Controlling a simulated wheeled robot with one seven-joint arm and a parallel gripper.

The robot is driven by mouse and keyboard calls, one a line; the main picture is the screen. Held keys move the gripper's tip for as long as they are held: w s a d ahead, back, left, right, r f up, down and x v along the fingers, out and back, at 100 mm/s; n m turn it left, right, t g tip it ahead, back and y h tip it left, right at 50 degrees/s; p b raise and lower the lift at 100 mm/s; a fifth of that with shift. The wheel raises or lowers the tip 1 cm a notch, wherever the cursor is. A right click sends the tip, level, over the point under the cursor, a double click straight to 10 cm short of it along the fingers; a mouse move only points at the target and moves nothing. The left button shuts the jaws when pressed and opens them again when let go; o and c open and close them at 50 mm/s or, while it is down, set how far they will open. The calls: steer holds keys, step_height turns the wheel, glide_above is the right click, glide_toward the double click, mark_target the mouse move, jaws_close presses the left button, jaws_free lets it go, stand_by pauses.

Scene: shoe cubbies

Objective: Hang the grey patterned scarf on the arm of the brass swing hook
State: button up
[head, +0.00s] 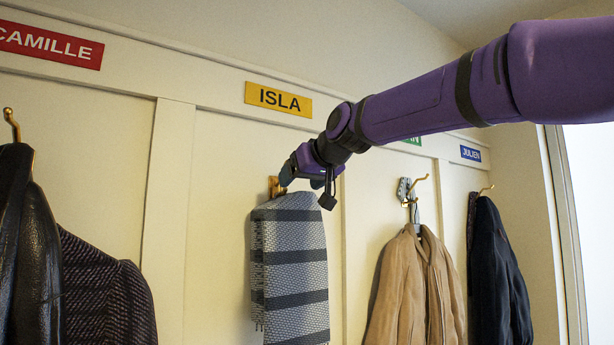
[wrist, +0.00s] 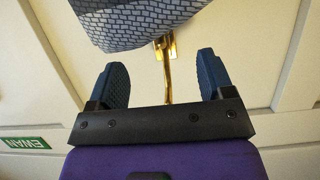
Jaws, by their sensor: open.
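The grey patterned scarf (head: 290,270), with dark bands, hangs folded below the yellow ISLA label in the head view. Its upper end is at the brass swing hook (head: 275,186), which is mostly hidden there. In the wrist view the scarf (wrist: 135,22) fills the top and covers part of the hook's wall plate; the brass arm (wrist: 167,82) sticks out past its edge. The exact contact between scarf and arm is hidden. My gripper (head: 288,174) is open beside the hook. In the wrist view its two fingers (wrist: 165,78) stand apart on either side of the brass arm, clear of the scarf.
A tan jacket (head: 415,285) and a dark jacket (head: 497,270) hang to the right. A black leather jacket (head: 25,245) and a dark knitted garment (head: 105,290) hang at left. The cream panel between left garments and scarf is free.

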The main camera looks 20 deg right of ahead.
steer(key=x, duration=0.8)
steer(key=shift+w+f, duration=0.2)
